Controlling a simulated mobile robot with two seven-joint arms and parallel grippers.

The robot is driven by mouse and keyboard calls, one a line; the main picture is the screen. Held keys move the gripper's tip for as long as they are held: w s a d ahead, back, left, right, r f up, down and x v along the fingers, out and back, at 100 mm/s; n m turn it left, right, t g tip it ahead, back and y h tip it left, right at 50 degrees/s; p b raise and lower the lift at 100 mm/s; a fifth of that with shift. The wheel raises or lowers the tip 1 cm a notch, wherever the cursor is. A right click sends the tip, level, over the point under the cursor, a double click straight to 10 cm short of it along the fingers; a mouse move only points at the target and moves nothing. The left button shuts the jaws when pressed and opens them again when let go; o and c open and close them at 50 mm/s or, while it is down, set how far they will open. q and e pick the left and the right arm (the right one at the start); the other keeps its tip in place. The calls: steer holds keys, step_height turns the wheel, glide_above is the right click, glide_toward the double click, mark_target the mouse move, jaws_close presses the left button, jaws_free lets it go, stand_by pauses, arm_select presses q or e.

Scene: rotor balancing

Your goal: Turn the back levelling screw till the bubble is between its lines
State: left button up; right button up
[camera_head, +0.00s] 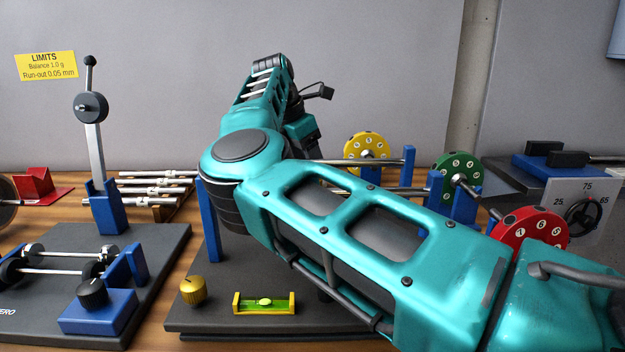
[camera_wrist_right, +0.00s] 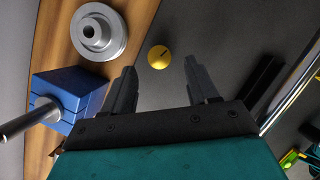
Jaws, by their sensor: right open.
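In the right wrist view, a round yellow screw knob (camera_wrist_right: 158,58) with a dark mark on its top stands on the dark base plate (camera_wrist_right: 215,30). My right gripper (camera_wrist_right: 162,72) is open and empty; the knob shows just beyond and between its fingertips. In the head view my teal right arm hides this knob and my fingers. A brass knob (camera_head: 193,291) stands at the plate's front left. The yellow level (camera_head: 242,305) with a green vial lies to its right; the bubble looks near the middle, but its lines are too small to judge. My left gripper is not in view.
Yellow (camera_head: 366,147), green (camera_head: 458,170) and red (camera_head: 530,228) numbered discs sit behind my arm. A blue block (camera_wrist_right: 65,100) with a rod and a silver wheel (camera_wrist_right: 99,31) are left of the gripper in the wrist view. A second stand (camera_head: 95,190) is at left.

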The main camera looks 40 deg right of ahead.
steer(key=shift+x, duration=1.95)
steer(key=shift+c, duration=0.3)
steer(key=c, duration=1)
steer(key=shift+n+b, duration=0.35)
steer(key=shift+n, duration=0.05)
